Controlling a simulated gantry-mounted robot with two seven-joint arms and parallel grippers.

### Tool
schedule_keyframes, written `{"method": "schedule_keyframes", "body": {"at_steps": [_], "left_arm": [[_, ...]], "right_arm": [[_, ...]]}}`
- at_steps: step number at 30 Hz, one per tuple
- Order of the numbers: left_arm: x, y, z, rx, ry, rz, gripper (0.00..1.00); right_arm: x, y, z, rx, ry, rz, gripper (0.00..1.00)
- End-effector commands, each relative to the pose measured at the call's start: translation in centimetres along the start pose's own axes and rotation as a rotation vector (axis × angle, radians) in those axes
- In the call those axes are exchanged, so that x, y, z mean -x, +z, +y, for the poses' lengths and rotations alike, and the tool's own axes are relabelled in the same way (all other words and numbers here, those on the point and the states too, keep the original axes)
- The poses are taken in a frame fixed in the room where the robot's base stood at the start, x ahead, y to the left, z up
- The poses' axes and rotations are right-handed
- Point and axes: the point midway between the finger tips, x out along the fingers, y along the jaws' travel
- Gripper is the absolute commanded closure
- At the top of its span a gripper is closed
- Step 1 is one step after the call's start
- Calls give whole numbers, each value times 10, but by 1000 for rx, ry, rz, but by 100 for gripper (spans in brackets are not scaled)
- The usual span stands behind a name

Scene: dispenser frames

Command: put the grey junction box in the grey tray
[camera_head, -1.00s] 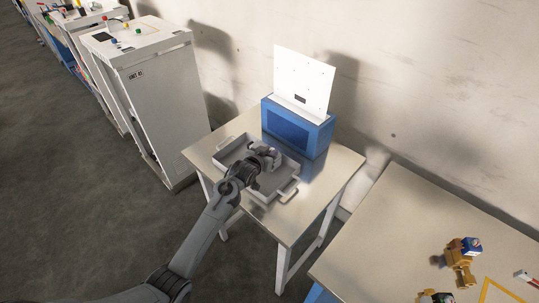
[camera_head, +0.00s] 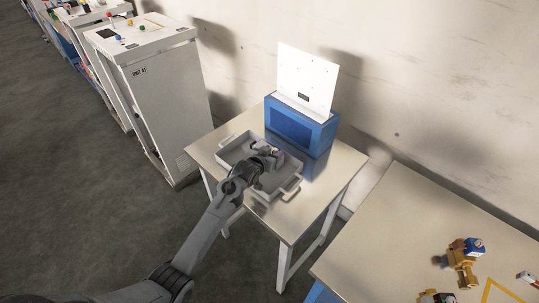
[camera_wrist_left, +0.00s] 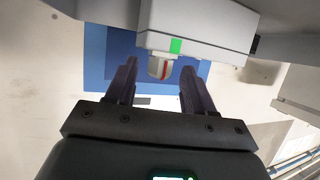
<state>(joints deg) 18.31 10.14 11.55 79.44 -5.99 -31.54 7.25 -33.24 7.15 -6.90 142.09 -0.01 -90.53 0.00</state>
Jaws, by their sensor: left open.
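The grey tray (camera_head: 290,189) with handles lies on the small table in the head view. My left gripper (camera_head: 271,152) is low over the tray and covers part of it. In the left wrist view my left gripper (camera_wrist_left: 156,88) is open, its two dark fingers apart. A grey box body, seemingly the grey junction box (camera_wrist_left: 200,28), fills the top centre and bears a green square. A pale knob with a red mark sticks out between the fingertips. I cannot tell whether the fingers touch it. In the head view the box is mostly hidden by my gripper.
A blue unit (camera_head: 300,125) with an upright white panel (camera_head: 306,80) stands at the table's back, close behind the tray. A tall white cabinet (camera_head: 165,105) stands to the left. Another table (camera_head: 390,235) at the right carries small yellow and blue parts.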

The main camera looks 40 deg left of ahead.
Motion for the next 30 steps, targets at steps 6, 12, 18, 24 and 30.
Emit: {"method": "schedule_keyframes", "body": {"at_steps": [6, 12, 18, 24, 30], "left_arm": [[14, -2, 0, 0, 0, 0, 47], [45, -2, 0, -1, 0, 1, 47], [80, -2, 0, 0, 0, 0, 47], [107, -2, 0, 0, 0, 0, 47], [132, 17, 12, -27, 9, -58, 47]], "right_arm": [[3, -1, -1, -5, -4, 1, 46], [7, -3, -2, -9, -7, 1, 46], [10, -4, -2, -9, -6, 1, 46], [12, -4, -1, -7, -5, 1, 46], [12, -4, 0, -1, 0, 0, 46]]}}
